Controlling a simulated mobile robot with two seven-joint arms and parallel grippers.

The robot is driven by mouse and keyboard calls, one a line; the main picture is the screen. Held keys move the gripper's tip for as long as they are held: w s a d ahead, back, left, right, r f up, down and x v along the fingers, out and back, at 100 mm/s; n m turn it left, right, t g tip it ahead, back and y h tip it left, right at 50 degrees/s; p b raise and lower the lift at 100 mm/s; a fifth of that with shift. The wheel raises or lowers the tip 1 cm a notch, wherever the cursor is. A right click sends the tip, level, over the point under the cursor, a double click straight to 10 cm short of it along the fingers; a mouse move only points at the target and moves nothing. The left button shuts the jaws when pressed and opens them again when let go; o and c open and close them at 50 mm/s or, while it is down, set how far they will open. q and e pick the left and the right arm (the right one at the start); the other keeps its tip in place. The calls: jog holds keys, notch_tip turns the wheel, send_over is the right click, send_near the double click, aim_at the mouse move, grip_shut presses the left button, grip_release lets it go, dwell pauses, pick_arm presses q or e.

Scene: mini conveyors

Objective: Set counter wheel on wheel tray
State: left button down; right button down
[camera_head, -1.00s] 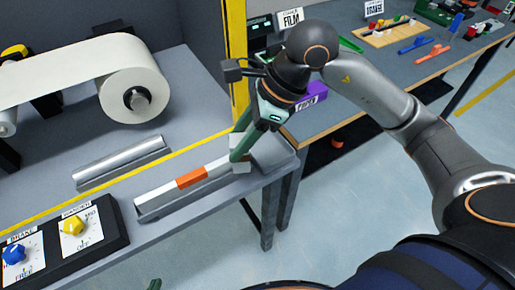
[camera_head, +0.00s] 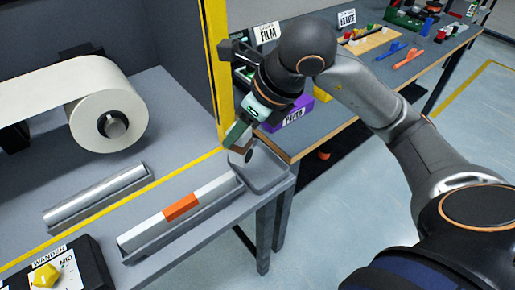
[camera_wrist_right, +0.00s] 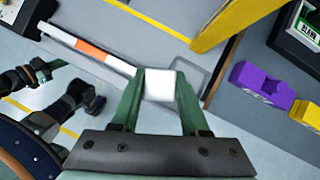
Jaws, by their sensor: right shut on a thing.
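My right gripper (camera_head: 238,147) is shut on the counter wheel (camera_head: 238,156), a small pale piece that shows in the head view just below the green fingers. In the right wrist view the wheel is a white block-like shape (camera_wrist_right: 160,84) between the two fingers. The wheel tray (camera_head: 270,182) is a shallow grey tray at the table's right corner. The wheel is over or beside the tray's far left part; I cannot tell whether they touch. My left gripper (camera_wrist_right: 55,66) shows only as a small green part at the left of the right wrist view.
A white and orange bar (camera_head: 181,207) lies in a grey holder left of the tray. A yellow post (camera_head: 219,70) stands close behind the gripper. A steel roller (camera_head: 95,195), a white film roll (camera_head: 108,118) and a purple box (camera_head: 292,114) are nearby.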

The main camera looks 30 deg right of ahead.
jog(key=shift+w+d+f+b, duration=0.4)
jog(key=shift+d+f, duration=0.55)
jog(key=shift+f, duration=0.65)
jog(key=shift+w+d+f+b, duration=0.4)
jog(key=shift+d+f, duration=0.6)
jog(key=shift+f, duration=0.6)
jog(key=shift+w+d+f+b, duration=0.25)
jog(key=shift+w+d+f, duration=0.25)
jog(key=shift+d+f, duration=0.8)
jog(key=shift+a+f, duration=0.3)
jog(key=shift+a, duration=0.05)
jog(key=shift+f, duration=0.15)
jog(key=shift+c, duration=2.1)
grip_release()
